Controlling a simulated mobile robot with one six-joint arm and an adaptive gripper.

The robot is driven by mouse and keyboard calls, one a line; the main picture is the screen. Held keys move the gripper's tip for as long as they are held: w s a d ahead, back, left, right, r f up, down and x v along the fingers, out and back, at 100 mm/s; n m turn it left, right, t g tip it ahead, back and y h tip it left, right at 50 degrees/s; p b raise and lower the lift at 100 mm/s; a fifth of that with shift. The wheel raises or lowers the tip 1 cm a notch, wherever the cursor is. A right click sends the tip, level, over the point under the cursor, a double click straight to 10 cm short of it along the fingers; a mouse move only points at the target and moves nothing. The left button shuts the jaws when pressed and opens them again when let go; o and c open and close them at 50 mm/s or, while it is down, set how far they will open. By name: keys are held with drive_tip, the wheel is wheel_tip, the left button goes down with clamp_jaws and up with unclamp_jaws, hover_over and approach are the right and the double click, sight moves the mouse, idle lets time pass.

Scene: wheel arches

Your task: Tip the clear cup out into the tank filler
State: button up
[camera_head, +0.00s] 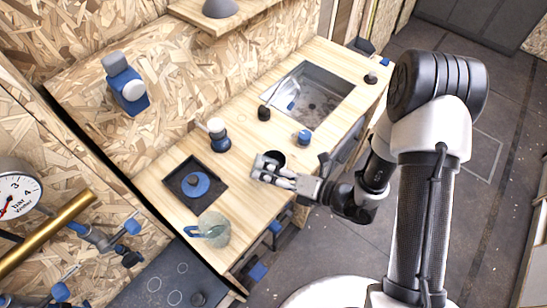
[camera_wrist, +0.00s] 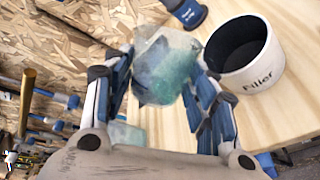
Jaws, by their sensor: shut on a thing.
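My gripper (camera_wrist: 165,82) is shut on the clear cup (camera_wrist: 163,62), which shows teal-tinted contents or tint between the two fingers. The cup's exact tilt is hard to tell. The tank filler (camera_wrist: 244,58) is a white ring with a dark round opening, lettered "Filler", just right of the right finger in the wrist view. The cup is beside the filler, not over its opening. In the head view my gripper (camera_head: 268,172) is close to the dark filler opening (camera_head: 275,156); the cup is hardly visible there.
A small blue-topped part (camera_head: 304,138) stands right of the filler.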

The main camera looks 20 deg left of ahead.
sight(274, 163)
drive_tip(key=shift+w+r+m+g+p, duration=0.15)
drive_tip(key=shift+r+m+g+p, duration=0.2)
drive_tip(key=shift+m+p, duration=0.2)
drive_tip(key=shift+w+d+r+m+g+p, duration=0.1)
drive_tip(key=shift+w+r+m+g+p, duration=0.1)
drive_tip(key=shift+w+m+p, duration=0.2)
drive_tip(key=shift+w+r+m+g+p, duration=0.1)
drive_tip(key=shift+w+r+m+p, duration=0.15)
drive_tip(key=shift+p, duration=0.2)
drive_tip(key=shift+w, duration=0.15)
drive_tip(key=shift+r+m+p, duration=0.1)
drive_tip(key=shift+m+p, duration=0.2)
drive_tip(key=shift+p, duration=0.2)
drive_tip(key=shift+r+m+g+p, duration=0.25)
drive_tip(key=shift+m+g+p, duration=0.15)
drive_tip(key=shift+p, duration=0.25)
